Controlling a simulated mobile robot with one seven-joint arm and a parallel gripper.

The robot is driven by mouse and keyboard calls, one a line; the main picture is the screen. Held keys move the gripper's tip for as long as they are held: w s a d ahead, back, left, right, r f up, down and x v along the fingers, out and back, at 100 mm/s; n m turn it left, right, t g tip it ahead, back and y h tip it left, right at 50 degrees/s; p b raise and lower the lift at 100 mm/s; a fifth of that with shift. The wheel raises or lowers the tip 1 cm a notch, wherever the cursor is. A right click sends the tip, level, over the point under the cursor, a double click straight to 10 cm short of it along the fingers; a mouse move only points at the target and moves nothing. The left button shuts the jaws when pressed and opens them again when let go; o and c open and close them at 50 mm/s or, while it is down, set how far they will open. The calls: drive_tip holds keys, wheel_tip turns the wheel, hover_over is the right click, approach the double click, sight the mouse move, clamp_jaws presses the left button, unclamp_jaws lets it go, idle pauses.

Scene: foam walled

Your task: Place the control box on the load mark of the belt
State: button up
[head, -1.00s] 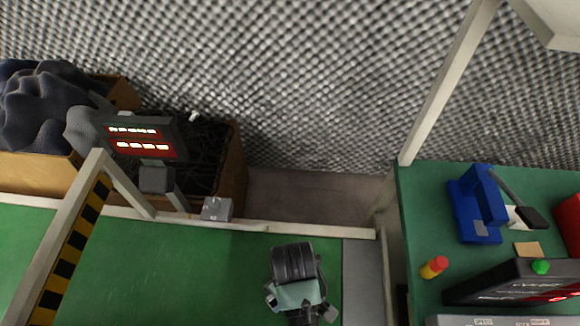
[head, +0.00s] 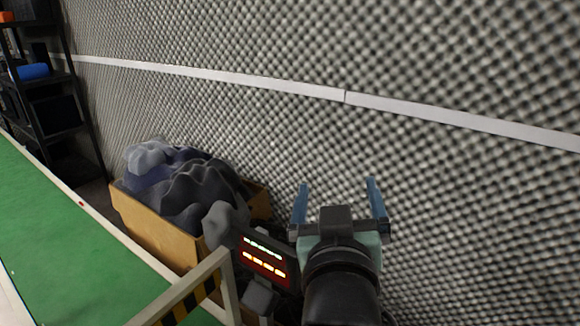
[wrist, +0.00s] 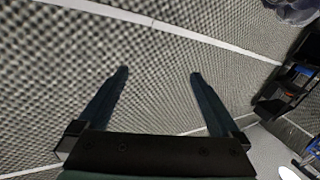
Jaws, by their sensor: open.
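My gripper (head: 336,190) is raised in front of the foam wall in the head view, its two blue fingers apart with nothing between them. In the wrist view my gripper (wrist: 158,75) also shows open and empty, facing the wall. The green belt (head: 65,240) runs along the left of the head view. I cannot make out a control box or a load mark in the current frames.
A wooden crate (head: 155,226) heaped with dark cloth (head: 190,195) stands between belt and wall. A display with lit red rows (head: 265,262) and a striped frame (head: 190,298) stand close to my arm. A black shelf (head: 45,100) is at the far left.

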drive_tip(key=s+a+r+t, duration=0.2)
drive_tip(key=s+r+t, duration=0.1)
drive_tip(key=r, duration=0.5)
drive_tip(key=s+a+r+t+y, duration=0.1)
drive_tip(key=s+a+r+t, duration=0.1)
drive_tip(key=s+r, duration=0.4)
drive_tip(key=s+a+r+t+y, duration=0.1)
drive_tip(key=s+r+t, duration=0.3)
drive_tip(key=r, duration=0.8)
drive_tip(key=shift+s+a+m+t, duration=0.2)
drive_tip(key=shift+a+m+t, duration=0.25)
drive_tip(key=shift+a, duration=0.2)
drive_tip(key=shift+r, duration=0.15)
